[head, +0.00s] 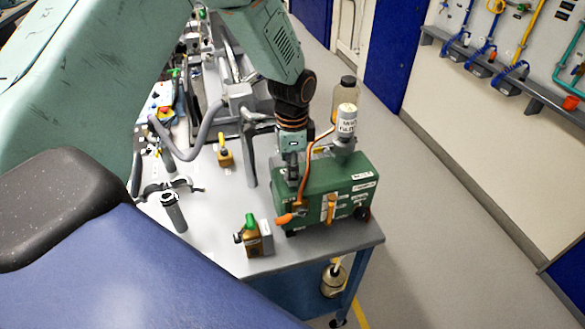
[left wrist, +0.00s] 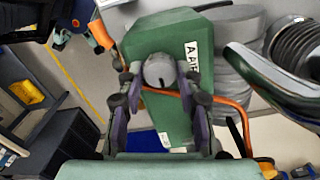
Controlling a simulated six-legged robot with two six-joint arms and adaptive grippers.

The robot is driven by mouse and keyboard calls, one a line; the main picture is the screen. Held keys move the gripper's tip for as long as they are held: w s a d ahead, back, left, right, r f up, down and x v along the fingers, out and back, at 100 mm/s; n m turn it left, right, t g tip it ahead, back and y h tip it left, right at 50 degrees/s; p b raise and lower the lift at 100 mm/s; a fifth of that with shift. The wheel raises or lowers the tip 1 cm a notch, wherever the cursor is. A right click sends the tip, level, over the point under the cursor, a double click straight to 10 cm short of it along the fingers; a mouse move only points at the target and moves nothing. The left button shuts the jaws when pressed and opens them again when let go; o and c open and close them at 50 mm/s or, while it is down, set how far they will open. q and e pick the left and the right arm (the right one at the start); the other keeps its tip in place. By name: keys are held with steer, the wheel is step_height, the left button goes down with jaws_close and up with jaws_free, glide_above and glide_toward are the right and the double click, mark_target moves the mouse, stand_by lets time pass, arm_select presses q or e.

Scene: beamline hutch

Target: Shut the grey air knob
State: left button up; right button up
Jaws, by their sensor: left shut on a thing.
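The grey air knob (left wrist: 159,70) is round and sits on the green box, beside a white label (left wrist: 191,60) that appears to read "A AIR". My left gripper (left wrist: 160,80) has one finger on each side of the knob and is shut on it. In the head view the left gripper (head: 292,178) reaches down to the left part of the green box (head: 345,178); the knob is hidden there. How far the knob is turned cannot be told. My right gripper is in neither view.
The box stands near the corner of a grey bench (head: 200,205). An orange lever (head: 290,217) and an orange tube (head: 305,160) are close to the gripper. A white-capped cylinder (head: 346,125) stands behind. Floor right of the bench is clear.

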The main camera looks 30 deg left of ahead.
arm_select(q)
steer(key=shift+w, duration=0.1)
steer(key=o, duration=1.1)
steer(key=shift+o, duration=0.2)
step_height(320, 180, up, 12)
stand_by(0.3)
